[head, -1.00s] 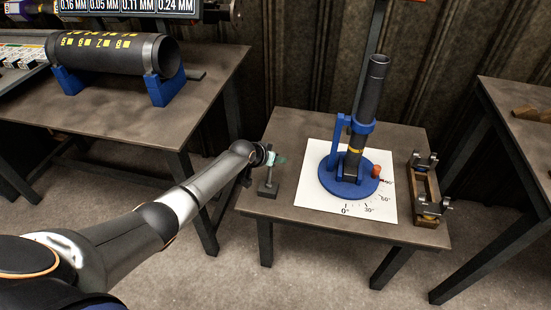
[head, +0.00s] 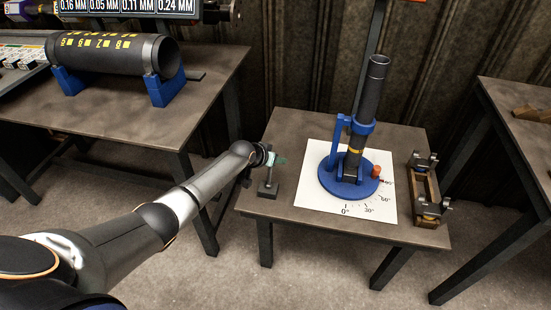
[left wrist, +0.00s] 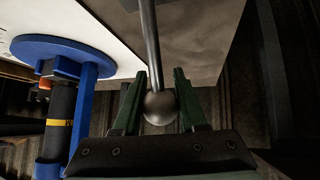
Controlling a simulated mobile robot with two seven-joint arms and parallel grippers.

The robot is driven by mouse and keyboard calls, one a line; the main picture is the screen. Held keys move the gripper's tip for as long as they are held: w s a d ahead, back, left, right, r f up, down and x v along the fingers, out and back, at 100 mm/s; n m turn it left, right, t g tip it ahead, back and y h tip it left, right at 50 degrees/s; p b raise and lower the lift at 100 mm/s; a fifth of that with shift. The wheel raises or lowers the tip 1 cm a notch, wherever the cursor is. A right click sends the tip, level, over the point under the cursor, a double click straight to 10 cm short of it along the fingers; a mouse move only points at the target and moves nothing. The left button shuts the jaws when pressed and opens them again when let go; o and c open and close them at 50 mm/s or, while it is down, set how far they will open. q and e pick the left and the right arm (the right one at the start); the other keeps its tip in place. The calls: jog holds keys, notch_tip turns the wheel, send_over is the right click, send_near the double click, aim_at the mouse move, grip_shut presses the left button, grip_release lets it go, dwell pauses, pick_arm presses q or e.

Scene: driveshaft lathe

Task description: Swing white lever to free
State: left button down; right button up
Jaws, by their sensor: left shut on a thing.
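The lever is a metal rod (left wrist: 150,45) with a round ball end (left wrist: 160,107); it looks grey rather than white. In the left wrist view my left gripper (left wrist: 165,75) has its two green fingers shut on the ball, one on each side. In the head view my left gripper (head: 277,160) is at the top of the lever, above a small dark foot (head: 268,189) at the left side of the small table (head: 285,118). The wrist partly hides the lever's upper end there. My right gripper is not in view.
A blue round fixture (head: 345,185) holding a tilted dark tube (head: 370,95) stands on a white angle sheet (head: 315,200) to the right. A wooden cradle (head: 428,190) is at the table's right edge. Another table (head: 110,115) with a big black cylinder (head: 110,55) is at left.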

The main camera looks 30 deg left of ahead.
pick_arm(q)
jog(key=shift+s+d+f, duration=0.15)
jog(key=shift+s+f, duration=0.3)
jog(key=shift+f, duration=0.25)
jog(key=c, duration=0.8)
grip_release()
jog(key=shift+f, duration=0.1)
jog(key=o, duration=0.3)
jog(key=shift+w+r, duration=0.15)
jog(key=shift+r, duration=0.05)
jog(key=shift+o, duration=0.2)
jog(key=shift+w+r, duration=0.1)
jog(key=shift+s+a+r+p, duration=0.2)
jog(key=shift+s+r+p, duration=0.05)
jog(key=shift+r+p, duration=0.2)
jog(key=p+v, duration=0.5)
jog(key=v, duration=0.6)
jog(key=shift+s, duration=0.25)
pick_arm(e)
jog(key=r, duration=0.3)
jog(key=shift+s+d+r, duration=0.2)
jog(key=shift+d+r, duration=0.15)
